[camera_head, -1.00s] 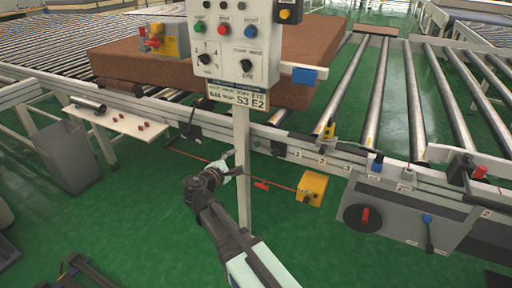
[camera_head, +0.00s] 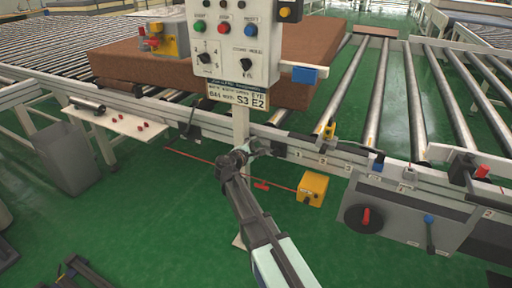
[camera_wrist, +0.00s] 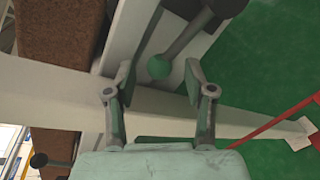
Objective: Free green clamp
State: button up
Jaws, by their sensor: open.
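In the wrist view, a grey lever with a green ball end (camera_wrist: 160,67) sits on a pale rail; I take it to be the green clamp. The ball lies between the tips of my gripper (camera_wrist: 160,82), which is open, with a gap visible on both sides. I cannot tell its depth relative to the fingertips. In the head view, my gripper (camera_head: 260,148) is at the conveyor's front rail, just right of the control panel's post. The green ball cannot be made out there.
The control panel (camera_head: 232,45) stands close above my arm. A brown mattress (camera_head: 118,62) lies on the rollers behind. A red cord (camera_head: 285,187) runs low to a yellow box (camera_head: 312,188). A pale beam (camera_wrist: 240,120) crosses behind my fingers. Green floor is open in front.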

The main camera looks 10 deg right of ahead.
jog(key=shift+w+d+f, duration=0.1)
jog(key=shift+w+d, duration=0.3)
jog(key=shift+w, duration=0.1)
